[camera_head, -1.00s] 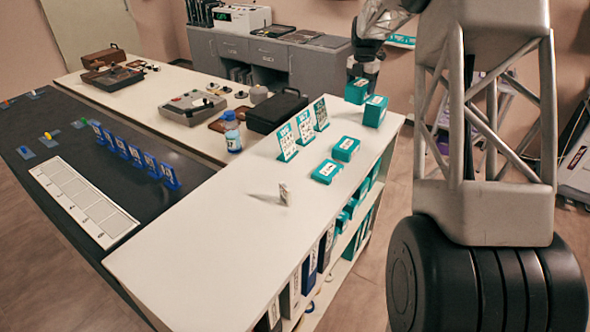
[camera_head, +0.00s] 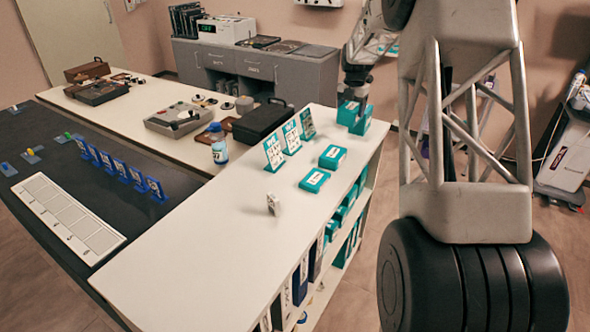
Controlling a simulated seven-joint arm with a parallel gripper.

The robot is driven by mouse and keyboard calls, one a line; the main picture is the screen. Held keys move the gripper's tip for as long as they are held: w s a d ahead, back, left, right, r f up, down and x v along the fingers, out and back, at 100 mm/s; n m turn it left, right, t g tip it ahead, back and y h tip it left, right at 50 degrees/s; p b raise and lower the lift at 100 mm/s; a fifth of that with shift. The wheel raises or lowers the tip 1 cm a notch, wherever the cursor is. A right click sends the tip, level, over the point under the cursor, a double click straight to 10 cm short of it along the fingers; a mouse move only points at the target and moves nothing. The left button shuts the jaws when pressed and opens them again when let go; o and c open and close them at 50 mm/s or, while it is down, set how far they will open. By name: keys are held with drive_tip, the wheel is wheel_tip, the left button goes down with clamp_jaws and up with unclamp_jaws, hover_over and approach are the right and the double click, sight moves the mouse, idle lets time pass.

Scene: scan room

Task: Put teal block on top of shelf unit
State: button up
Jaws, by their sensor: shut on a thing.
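My gripper (camera_head: 357,96) is at the far end of the white-topped shelf unit (camera_head: 190,262), pointing down. It is shut on a teal block (camera_head: 347,114), and its fingers hide part of it. The held block is at or just above the top; I cannot tell whether it touches. A second upright teal block (camera_head: 362,127) stands close beside it at the right edge, partly overlapping it in view. Two flatter teal boxes (camera_head: 333,157) and (camera_head: 314,180) lie nearer on the same top.
Teal-framed cards (camera_head: 273,153) stand left of the boxes, and a small upright tag (camera_head: 273,204) stands nearer. A black case (camera_head: 263,122) and blue bottle (camera_head: 219,150) are on the adjoining counter. The near part of the shelf top is clear.

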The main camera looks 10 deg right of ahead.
drive_tip(key=shift+f, duration=2.4)
drive_tip(key=shift+f, duration=2.5)
drive_tip(key=shift+f, duration=0.1)
drive_tip(key=o, duration=1.2)
drive_tip(key=shift+f, duration=0.1)
drive_tip(key=shift+c, duration=0.2)
wheel_tip(320, 180, up, 11)
drive_tip(key=shift+r, duration=0.7)
